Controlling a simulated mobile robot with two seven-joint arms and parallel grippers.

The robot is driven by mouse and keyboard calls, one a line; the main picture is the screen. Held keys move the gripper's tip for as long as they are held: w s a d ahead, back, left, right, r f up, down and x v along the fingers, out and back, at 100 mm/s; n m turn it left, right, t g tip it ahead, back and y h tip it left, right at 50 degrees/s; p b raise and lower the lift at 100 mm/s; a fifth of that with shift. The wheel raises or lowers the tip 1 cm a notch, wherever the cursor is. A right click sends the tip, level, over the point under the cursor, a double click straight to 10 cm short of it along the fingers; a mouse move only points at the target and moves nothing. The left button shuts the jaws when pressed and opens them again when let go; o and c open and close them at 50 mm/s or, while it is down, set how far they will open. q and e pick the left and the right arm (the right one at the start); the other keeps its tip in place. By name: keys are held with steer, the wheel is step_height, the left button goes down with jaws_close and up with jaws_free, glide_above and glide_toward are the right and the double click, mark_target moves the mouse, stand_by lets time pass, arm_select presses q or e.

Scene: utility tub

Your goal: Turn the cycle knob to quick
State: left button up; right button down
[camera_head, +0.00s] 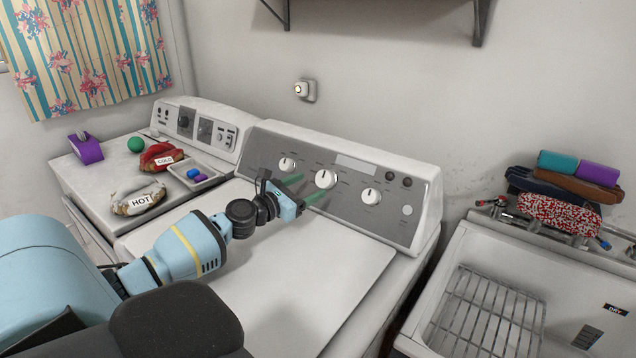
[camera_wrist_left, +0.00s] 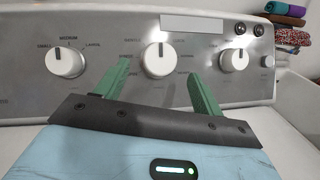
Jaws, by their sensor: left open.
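The washer's control panel (camera_head: 262,155) carries three white knobs with dark pointer marks: a left knob (camera_head: 287,164), a middle knob (camera_head: 325,179) and a right knob (camera_head: 371,196). My left gripper (camera_head: 303,189) is open in front of the panel, near the middle knob. In the left wrist view the green fingers (camera_wrist_left: 152,80) stand to either side of the middle knob (camera_wrist_left: 160,60), apart from it. The left knob (camera_wrist_left: 68,58) and right knob (camera_wrist_left: 234,60) also show there. My right gripper is not in view.
A second machine (camera_head: 75,170) at left bears a tray (camera_head: 200,178), a green ball (camera_head: 135,145), a purple box (camera_head: 86,149) and pads marked HOT and COLD. A sink (camera_head: 455,262) with a rack stands at right. The washer lid (camera_head: 340,262) is clear.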

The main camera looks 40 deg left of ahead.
mark_target(322, 179)
arm_select(q)
steer(key=shift+w+d, duration=0.1)
steer(key=shift+w, duration=2.05)
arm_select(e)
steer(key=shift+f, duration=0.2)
arm_select(q)
steer(key=c, duration=1)
